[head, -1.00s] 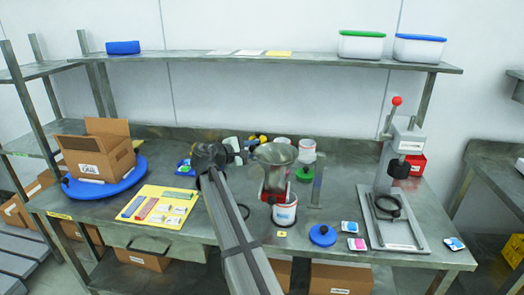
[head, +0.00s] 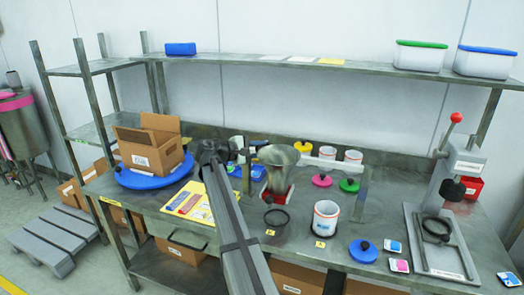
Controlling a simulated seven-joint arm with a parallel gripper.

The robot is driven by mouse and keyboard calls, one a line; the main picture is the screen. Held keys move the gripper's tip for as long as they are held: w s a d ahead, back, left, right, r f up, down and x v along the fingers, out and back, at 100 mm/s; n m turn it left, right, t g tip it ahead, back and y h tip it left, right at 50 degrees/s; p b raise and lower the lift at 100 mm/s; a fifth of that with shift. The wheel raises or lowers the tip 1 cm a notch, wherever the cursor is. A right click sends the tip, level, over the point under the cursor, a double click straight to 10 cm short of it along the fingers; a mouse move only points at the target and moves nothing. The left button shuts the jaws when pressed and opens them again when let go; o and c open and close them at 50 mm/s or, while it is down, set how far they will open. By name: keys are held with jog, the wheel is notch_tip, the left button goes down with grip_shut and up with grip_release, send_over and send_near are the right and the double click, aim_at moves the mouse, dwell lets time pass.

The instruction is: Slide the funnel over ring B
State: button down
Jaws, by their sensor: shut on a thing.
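The grey metal funnel (head: 279,158) stands near the middle of the bench, with a red part (head: 272,192) below its cone. My gripper (head: 250,153) reaches it from the left and is shut at its left side, on the funnel as far as I can see. A black ring (head: 276,217) lies in front of and below the funnel, with a small yellow label (head: 270,233) before it. A white cup (head: 325,218) stands right of the ring, with another yellow label (head: 320,244). The label letters are too small to read, so I cannot tell which spot is ring B.
An upright metal post (head: 361,192) stands right of the cup. A blue knobbed lid (head: 363,251) lies in front. Pink (head: 321,180) and green (head: 349,185) lids lie behind. A press (head: 445,215) stands at right, a carton (head: 150,148) at left.

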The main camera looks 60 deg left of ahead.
jog(key=shift+s+a, duration=0.25)
jog(key=c, duration=1)
grip_release()
jog(key=shift+o, duration=1)
jog(key=shift+d, duration=0.1)
jog(key=v, duration=1.3)
jog(key=shift+s, duration=0.35)
jog(key=shift+d+r, duration=0.1)
